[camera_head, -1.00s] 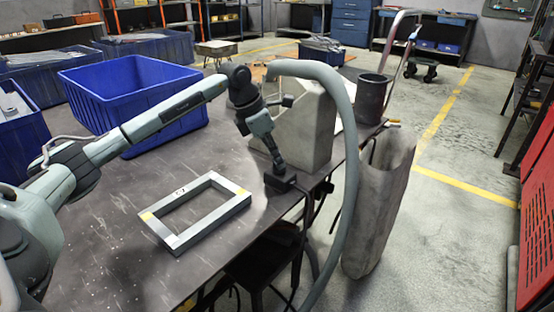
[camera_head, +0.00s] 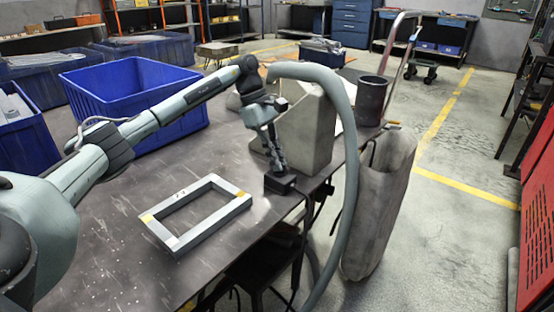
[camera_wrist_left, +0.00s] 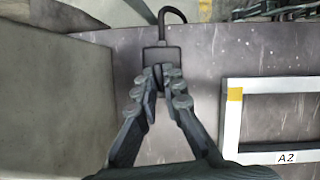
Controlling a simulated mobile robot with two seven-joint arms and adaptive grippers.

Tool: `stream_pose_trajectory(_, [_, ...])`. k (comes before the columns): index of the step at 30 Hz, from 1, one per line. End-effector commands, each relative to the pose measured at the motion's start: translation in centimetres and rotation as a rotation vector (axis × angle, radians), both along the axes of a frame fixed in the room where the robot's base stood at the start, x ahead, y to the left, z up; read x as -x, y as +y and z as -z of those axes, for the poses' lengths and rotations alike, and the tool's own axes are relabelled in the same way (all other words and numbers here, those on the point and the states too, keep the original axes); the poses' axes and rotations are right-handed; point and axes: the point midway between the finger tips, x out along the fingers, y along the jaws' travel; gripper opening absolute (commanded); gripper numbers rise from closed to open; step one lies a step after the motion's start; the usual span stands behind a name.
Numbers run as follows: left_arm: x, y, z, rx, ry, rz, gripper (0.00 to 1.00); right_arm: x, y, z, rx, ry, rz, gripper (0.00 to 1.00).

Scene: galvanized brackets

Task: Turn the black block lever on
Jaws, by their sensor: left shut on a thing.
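The black block (camera_head: 280,184) sits near the right edge of the dark table, with a cable running from it. It also shows at the top centre of the wrist view (camera_wrist_left: 162,53). My left gripper (camera_head: 278,165) points down at the block from above. In the wrist view its two fingers (camera_wrist_left: 161,75) are close together at the block's near side, shut on the lever. The lever is mostly hidden between the fingers, so I cannot tell its angle. My right gripper is in neither view.
A grey metal frame (camera_head: 165,236) labelled A2 lies left of the block. A large grey angled block (camera_head: 312,135) stands just behind the gripper. A thick grey hose (camera_head: 352,190) arches past the table's right edge. A blue bin (camera_head: 125,88) stands at the back left.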

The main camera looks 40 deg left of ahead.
Motion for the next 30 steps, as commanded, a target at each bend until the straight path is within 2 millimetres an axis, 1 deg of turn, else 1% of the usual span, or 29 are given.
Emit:
stream_pose_trajectory(6, [-0.14, -0.06, -0.07, 0.001, -0.002, 0.11, 0.0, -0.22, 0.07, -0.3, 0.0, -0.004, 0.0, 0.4])
stream_pose_trajectory(12, [-0.13, -0.01, -0.05, 0.0, -0.001, 0.161, 0.0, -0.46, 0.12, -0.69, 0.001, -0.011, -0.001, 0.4])
stream_pose_trajectory(17, [-0.12, -0.02, -0.03, 0.0, -0.001, 0.176, 0.0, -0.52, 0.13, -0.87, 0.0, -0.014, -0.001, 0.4])
stream_pose_trajectory(27, [-0.11, -0.02, -0.02, 0.0, -0.001, 0.177, 0.0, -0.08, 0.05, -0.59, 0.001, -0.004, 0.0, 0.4])
stream_pose_trajectory(28, [-0.11, -0.02, -0.02, 0.0, -0.001, 0.177, 0.11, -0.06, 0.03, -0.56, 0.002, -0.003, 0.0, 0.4])
stream_pose_trajectory(30, [-0.11, -0.03, -0.02, 0.0, -0.001, 0.177, 0.19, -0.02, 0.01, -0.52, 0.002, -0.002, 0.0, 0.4])
